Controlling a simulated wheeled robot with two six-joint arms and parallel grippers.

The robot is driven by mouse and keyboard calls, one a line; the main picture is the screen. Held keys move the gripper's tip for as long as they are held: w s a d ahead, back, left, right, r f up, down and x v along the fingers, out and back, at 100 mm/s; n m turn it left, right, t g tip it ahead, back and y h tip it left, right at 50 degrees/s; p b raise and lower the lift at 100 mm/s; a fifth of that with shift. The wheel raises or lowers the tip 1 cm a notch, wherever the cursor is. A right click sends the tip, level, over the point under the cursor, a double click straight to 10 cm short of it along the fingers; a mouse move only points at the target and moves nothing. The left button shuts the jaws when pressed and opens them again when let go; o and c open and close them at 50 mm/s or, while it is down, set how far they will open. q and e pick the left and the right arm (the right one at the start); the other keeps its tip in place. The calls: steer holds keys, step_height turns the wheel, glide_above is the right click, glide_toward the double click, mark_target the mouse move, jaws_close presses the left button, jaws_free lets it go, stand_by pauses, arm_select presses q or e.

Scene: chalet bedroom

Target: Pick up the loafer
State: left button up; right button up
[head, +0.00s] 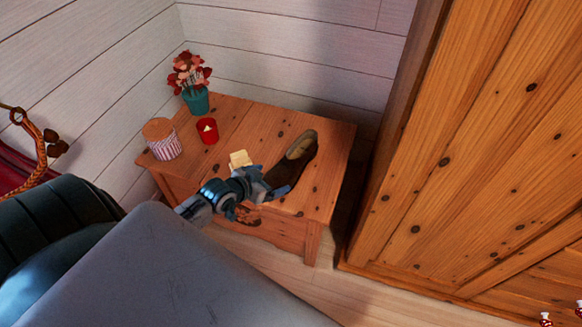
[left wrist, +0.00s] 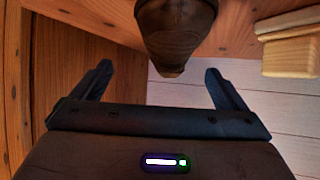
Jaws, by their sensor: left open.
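The loafer (head: 290,168) is dark brown with a tan inside. It lies on the wooden bedside table (head: 330,150), its opening toward the back and its toe toward my left gripper (head: 268,184). The gripper is open and empty at the toe end, over the table's front part. In the left wrist view the loafer's toe (left wrist: 173,35) shows at the top centre, roughly in line with the gap between the spread fingers (left wrist: 157,70). I cannot tell whether a finger touches it. The heel is out of that view. My right gripper is not in view.
A pale yellow brush-like block (head: 239,158) stands close beside the gripper; the left wrist view shows it too (left wrist: 290,50). A red candle cup (head: 207,131), a striped jar (head: 161,140) and a potted plant (head: 195,98) stand at the left. A wooden wardrobe (head: 470,150) is at the right.

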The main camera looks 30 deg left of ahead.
mark_target(288, 166)
arm_select(q)
steer(key=shift+t, duration=0.3)
steer(key=w, duration=0.1)
steer(key=w+f+b, duration=0.1)
steer(key=w, duration=0.3)
steer(key=shift+w+a+f, duration=0.1)
steer(key=shift+a+f, duration=0.2)
steer(key=shift+f, duration=0.1)
steer(key=shift+b+x, duration=0.85)
steer(key=shift+x, duration=2.2)
steer(key=shift+f, duration=0.1)
steer(key=c, duration=1.2)
steer(key=shift+a, duration=0.1)
steer(key=shift+c, duration=0.5)
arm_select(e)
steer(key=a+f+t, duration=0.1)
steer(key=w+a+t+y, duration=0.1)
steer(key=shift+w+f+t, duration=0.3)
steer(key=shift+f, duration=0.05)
